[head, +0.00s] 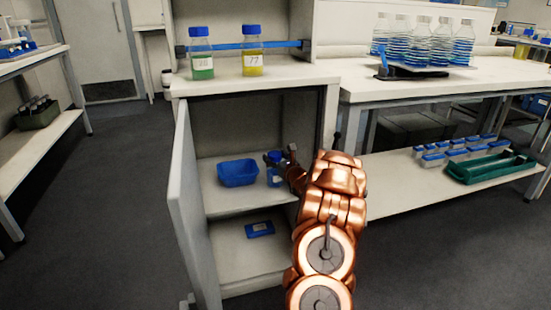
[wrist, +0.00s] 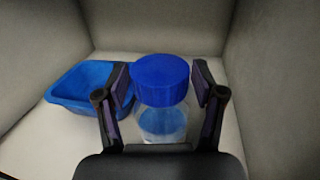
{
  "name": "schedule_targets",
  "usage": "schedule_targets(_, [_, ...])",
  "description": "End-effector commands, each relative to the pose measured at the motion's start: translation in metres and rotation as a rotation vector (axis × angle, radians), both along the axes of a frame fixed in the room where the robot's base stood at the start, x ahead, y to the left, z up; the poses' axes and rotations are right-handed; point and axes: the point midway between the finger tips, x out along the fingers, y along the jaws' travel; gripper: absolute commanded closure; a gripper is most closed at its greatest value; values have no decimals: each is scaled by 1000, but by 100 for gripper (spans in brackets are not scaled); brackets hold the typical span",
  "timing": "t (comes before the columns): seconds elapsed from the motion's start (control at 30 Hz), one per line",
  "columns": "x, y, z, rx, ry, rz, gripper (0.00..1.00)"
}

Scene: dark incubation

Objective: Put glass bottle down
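The glass bottle (wrist: 162,122) stands upright between the two fingers of my gripper (wrist: 163,85), its blue cap (wrist: 161,78) toward the wrist camera. In the head view the bottle (head: 274,176) is on or just above the middle shelf (head: 225,202) of the open cabinet, right of a blue tub (head: 238,173). My gripper (head: 281,158) reaches in from the right at cap height. The fingers flank the bottle closely. I cannot tell whether they press on the glass, and the bottle's base is hidden in the wrist view.
The blue tub also shows in the wrist view (wrist: 68,100), close by my left finger. The cabinet door (head: 190,215) stands open at the left. A blue item (head: 259,229) lies on the lower shelf. Green (head: 202,66) and yellow (head: 252,64) bottles stand on the cabinet top.

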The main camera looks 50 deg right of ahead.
Motion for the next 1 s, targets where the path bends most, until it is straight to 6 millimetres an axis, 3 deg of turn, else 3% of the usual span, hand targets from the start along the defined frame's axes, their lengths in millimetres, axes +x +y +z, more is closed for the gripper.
schedule_targets(0.5, [-1,0,3,2,2,-1,22])
schedule_targets(0.77, [-33,10,3,5,2,-3,22])
schedule_targets(1.0, [-74,22,3,6,2,-4,22])
